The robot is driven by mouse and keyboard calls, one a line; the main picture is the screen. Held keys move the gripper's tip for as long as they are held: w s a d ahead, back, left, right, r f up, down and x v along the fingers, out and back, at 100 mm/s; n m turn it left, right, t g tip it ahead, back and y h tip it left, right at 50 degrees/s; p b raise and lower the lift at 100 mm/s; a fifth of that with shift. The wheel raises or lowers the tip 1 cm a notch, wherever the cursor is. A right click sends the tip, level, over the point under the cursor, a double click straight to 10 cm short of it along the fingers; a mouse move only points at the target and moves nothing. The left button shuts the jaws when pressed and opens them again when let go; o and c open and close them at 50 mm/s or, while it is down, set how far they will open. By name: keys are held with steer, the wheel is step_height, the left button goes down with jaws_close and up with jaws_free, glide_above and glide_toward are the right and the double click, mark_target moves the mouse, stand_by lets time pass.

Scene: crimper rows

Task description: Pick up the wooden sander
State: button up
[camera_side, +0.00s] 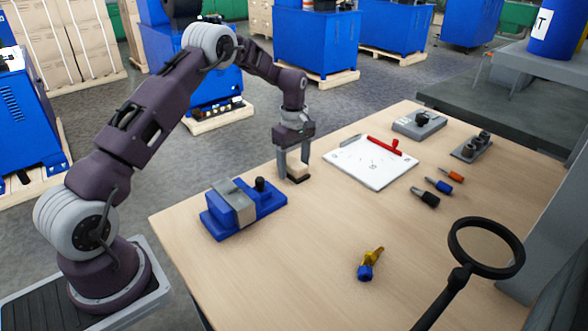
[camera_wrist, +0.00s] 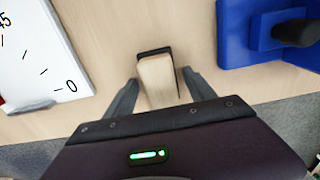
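The wooden sander (camera_side: 297,171) is a small light-wood block with a dark base, resting on the table near its far-left edge. My gripper (camera_side: 294,166) is lowered over it with its fingers pointing down. In the wrist view the sander (camera_wrist: 157,80) lies between the two fingers of my gripper (camera_wrist: 160,90). A gap shows between each finger and the block, so the gripper is open and not holding it. The near end of the sander is hidden by the gripper body in the wrist view.
A blue vise-like block (camera_side: 243,205) stands close to the sander. A white board (camera_side: 370,163) with a red tool (camera_side: 384,146) lies on its other side. Several small tools, a yellow-blue piece (camera_side: 370,264) and a black ring stand (camera_side: 486,250) are farther off. The table's middle is clear.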

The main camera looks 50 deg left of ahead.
mark_target(294, 162)
jaws_close()
step_height(294, 162, up, 10)
steer(key=shift+r, duration=0.1)
